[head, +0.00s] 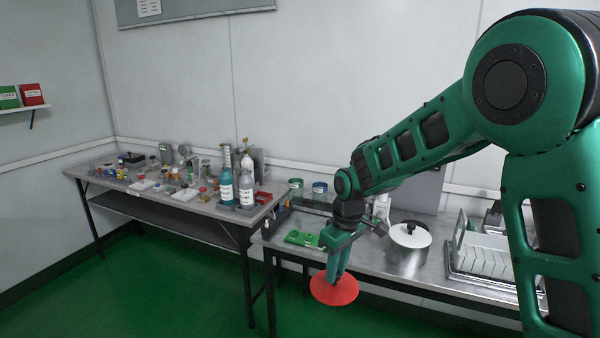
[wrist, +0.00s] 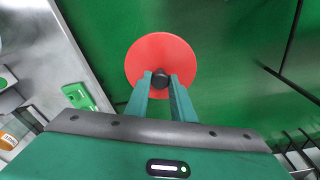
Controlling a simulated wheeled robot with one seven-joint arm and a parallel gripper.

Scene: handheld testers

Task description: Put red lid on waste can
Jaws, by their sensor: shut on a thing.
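The red lid (head: 334,289) is a flat round disc with a dark knob, seen face-on in the wrist view (wrist: 160,52). My gripper (head: 337,273) is shut on the lid's knob, which shows between its fingertips in the wrist view (wrist: 160,84). The lid hangs off the front edge of the right table, with green floor behind it. A steel can (head: 407,260) with a white lid and black knob stands on that table, right of my gripper. I cannot tell whether this is the waste can; no open can is clearly visible.
The right table (head: 380,269) also holds a green tray (head: 301,238), jars with green and blue lids (head: 320,188) and a white rack (head: 482,252). The left table (head: 217,205) is crowded with bottles and small items. Green floor (head: 170,285) in front is clear.

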